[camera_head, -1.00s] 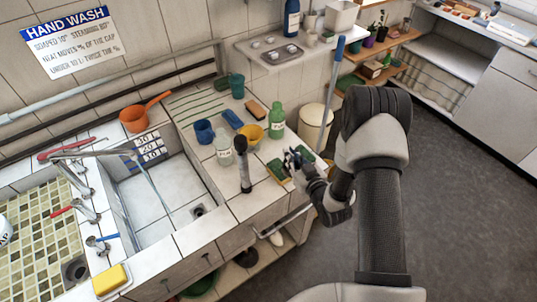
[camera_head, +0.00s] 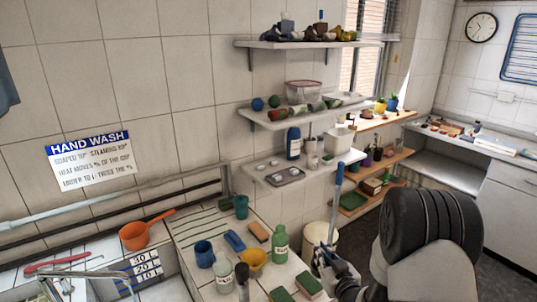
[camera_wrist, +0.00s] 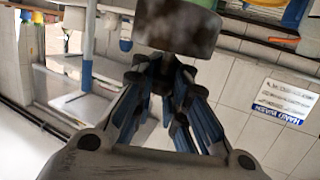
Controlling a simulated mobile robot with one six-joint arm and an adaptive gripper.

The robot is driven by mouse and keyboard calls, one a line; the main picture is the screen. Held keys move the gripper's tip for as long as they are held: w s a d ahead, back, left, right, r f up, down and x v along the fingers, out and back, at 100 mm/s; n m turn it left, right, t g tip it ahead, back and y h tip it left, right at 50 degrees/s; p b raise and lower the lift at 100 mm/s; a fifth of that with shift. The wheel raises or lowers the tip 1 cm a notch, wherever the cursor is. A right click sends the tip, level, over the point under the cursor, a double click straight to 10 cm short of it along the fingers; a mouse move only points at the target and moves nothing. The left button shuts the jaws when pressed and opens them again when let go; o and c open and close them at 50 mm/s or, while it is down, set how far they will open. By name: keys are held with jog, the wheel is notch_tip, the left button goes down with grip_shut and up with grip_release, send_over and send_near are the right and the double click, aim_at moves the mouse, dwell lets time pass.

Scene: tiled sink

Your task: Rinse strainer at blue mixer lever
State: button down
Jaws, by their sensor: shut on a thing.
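An orange round vessel with a long handle (camera_head: 138,235) stands at the back edge by the sink, top of the handle to the right. I cannot tell whether it is the strainer. The blue mixer lever is out of view; only the top of a metal spout (camera_head: 75,274) shows at the lower left. My gripper (camera_head: 322,254) is at the right end of the counter, partly cut off by the lower edge. In the wrist view its fingers (camera_wrist: 172,80) close at a dark grey, blurred, rounded thing (camera_wrist: 178,26), which I cannot name.
The counter by my gripper holds a green bottle (camera_head: 280,244), a yellow bowl (camera_head: 253,259), a blue mug (camera_head: 204,254), a clear bottle (camera_head: 223,274) and sponges (camera_head: 309,285). Wall shelves (camera_head: 300,115) stand behind.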

aim_at(314, 273)
notch_tip(314, 273, up, 12)
jog(key=s+a+m+h+b, duration=0.1)
jog(key=s+a+m+h, duration=0.1)
jog(key=h, duration=0.1)
jog(key=shift+s+f, duration=0.15)
jog(key=shift+s, duration=0.25)
